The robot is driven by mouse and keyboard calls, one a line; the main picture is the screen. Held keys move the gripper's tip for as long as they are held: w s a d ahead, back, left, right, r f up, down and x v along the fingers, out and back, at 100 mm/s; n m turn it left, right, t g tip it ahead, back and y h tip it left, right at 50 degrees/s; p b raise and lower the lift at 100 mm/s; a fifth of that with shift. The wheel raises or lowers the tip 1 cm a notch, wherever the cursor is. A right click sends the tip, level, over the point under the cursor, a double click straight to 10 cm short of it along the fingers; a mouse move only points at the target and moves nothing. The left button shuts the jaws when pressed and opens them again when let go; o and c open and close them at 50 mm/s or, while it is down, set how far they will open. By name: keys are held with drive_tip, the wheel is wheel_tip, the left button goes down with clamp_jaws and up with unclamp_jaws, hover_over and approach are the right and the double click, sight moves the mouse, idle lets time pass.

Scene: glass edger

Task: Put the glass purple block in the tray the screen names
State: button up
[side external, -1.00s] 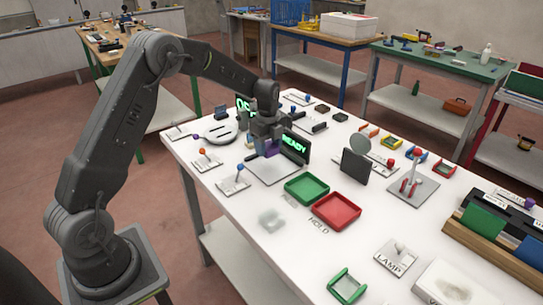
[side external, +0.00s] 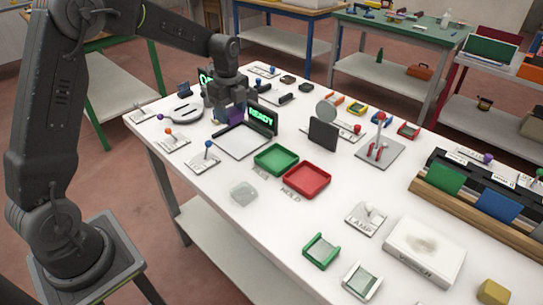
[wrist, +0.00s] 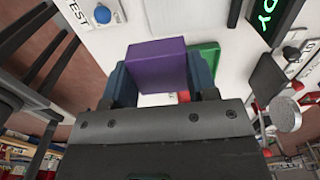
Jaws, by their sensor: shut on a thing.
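My gripper (side external: 232,112) is shut on the purple block (wrist: 157,66), which sits between its fingers in the wrist view. In the side view the purple block (side external: 235,117) is partly hidden by the gripper. It is over the back left part of a white plate (side external: 241,141) with dark edges; I cannot tell if there is a gap below it. A screen (side external: 262,118) beside the plate reads READY. A second screen (side external: 206,81) is mostly hidden behind my gripper. A green tray (side external: 276,160) and a red tray (side external: 306,180) look empty. The red tray's label reads HOLD.
A clear, glassy lump (side external: 243,193) lies in front of the green tray. Levers on plates (side external: 204,158) stand at the table's left edge. A dark upright panel (side external: 323,134) and a round disc (side external: 326,111) stand behind the red tray. A white box (side external: 424,251) lies at right.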

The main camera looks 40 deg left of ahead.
hover_over(277, 161)
wheel_tip(277, 161, down, 7)
drive_tip(key=shift+s, duration=0.1)
drive_tip(key=shift+f, duration=2)
drive_tip(key=shift+f, duration=0.2)
drive_tip(key=o, duration=0.7)
